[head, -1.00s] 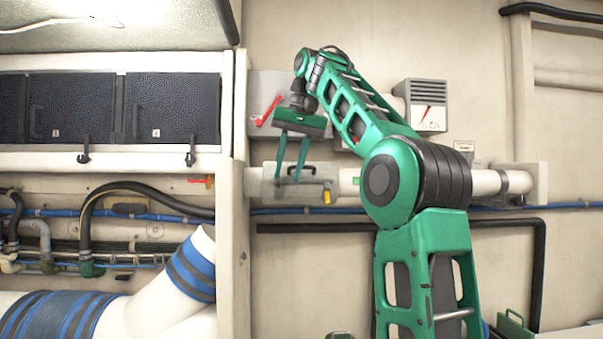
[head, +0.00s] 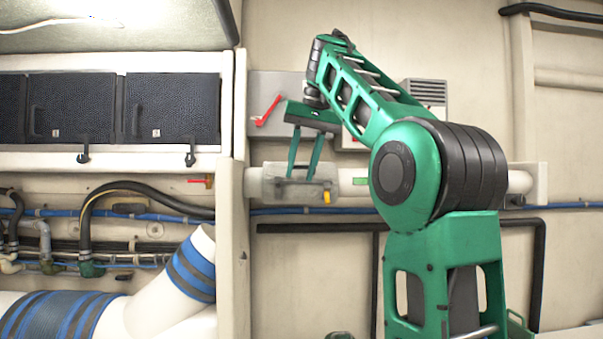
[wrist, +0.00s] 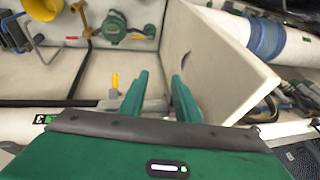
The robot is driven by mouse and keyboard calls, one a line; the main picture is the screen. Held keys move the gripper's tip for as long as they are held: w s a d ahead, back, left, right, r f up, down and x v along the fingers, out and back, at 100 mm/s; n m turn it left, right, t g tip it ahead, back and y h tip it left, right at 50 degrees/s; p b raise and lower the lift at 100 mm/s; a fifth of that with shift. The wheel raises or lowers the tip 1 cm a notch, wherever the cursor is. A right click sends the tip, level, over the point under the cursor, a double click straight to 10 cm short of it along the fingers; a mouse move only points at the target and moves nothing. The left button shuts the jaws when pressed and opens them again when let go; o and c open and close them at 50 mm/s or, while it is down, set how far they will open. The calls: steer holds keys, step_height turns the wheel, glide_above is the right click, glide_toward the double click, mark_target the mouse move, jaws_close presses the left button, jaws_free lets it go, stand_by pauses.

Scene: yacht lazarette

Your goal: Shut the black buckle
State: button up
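My gripper (head: 301,177) is in front of a grey sleeve (head: 268,184) on the white pipe, its fingers pointing down. The fingers are apart, with nothing visibly held between them. A dark, handle-like piece (head: 322,184) with a yellow tip (head: 327,197) shows at the sleeve beside the fingertips. I cannot tell for sure whether it is the black buckle, or whether it is open or shut. In the wrist view, my gripper (wrist: 160,77) is open, with a grey part (wrist: 153,105) partly hidden behind the fingers and a yellow tab (wrist: 115,81) to the left.
A red lever (head: 268,111) on a grey box is left of my wrist. A pale upright panel (head: 231,225) stands left of the gripper; it rises close to the right finger in the wrist view (wrist: 215,65). Dark locker doors with black latches (head: 190,156) are farther left.

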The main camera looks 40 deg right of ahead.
steer(key=shift+s+a+f, duration=0.1)
steer(key=shift+s, duration=0.7)
